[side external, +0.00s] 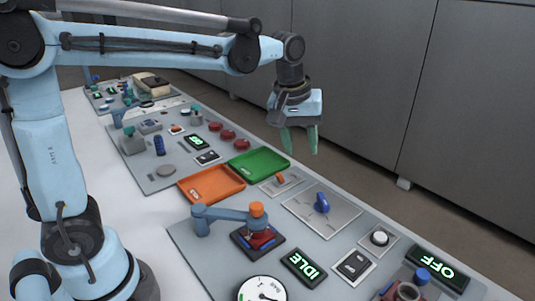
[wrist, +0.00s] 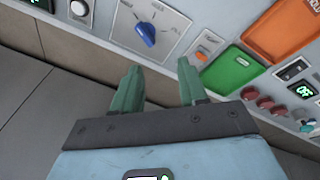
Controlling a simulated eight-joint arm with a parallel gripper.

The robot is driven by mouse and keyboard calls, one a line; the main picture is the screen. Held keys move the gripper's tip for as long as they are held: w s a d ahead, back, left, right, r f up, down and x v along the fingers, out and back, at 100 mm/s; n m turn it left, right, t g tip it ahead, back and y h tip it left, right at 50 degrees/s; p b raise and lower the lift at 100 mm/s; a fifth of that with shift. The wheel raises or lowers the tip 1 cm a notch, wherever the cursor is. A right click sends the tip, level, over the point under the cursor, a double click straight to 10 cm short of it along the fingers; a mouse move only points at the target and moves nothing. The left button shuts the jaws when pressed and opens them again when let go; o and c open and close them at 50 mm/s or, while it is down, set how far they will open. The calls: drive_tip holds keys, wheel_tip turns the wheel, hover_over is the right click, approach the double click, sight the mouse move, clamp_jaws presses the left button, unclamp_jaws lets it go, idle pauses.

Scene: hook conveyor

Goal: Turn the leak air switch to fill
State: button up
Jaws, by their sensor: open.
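A blue rotary knob (side external: 321,203) sits on a square grey plate (side external: 338,220) on the panel. In the wrist view the blue knob (wrist: 148,34) shows near the top, with markings around it that are too small to read. A smaller orange switch (side external: 281,178) sits on its own plate beside it, and also shows in the wrist view (wrist: 204,55). I cannot tell from the labels which is the leak air switch. My gripper (side external: 300,146) is open and empty, its green fingers pointing down, above and beyond the panel's far edge, apart from both. The fingers also show in the wrist view (wrist: 160,75).
A green tray (side external: 259,164) and an orange tray (side external: 211,184) lie left of the knob. A blue lever arm with an orange cap (side external: 257,209), an IDLE display (side external: 303,267), an OFF display (side external: 437,267) and a white button (side external: 380,238) are nearby. Space above the knob is clear.

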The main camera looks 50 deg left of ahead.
sight(323, 198)
drive_tip(key=w+d+f+n+g, duration=0.3)
drive_tip(key=w+f+n, duration=0.1)
drive_tip(key=w, duration=0.3)
wheel_tip(323, 198, down, 12)
drive_tip(key=shift+s+a+r, duration=0.1)
drive_tip(key=shift+a, duration=0.05)
idle(0.4)
clamp_jaws()
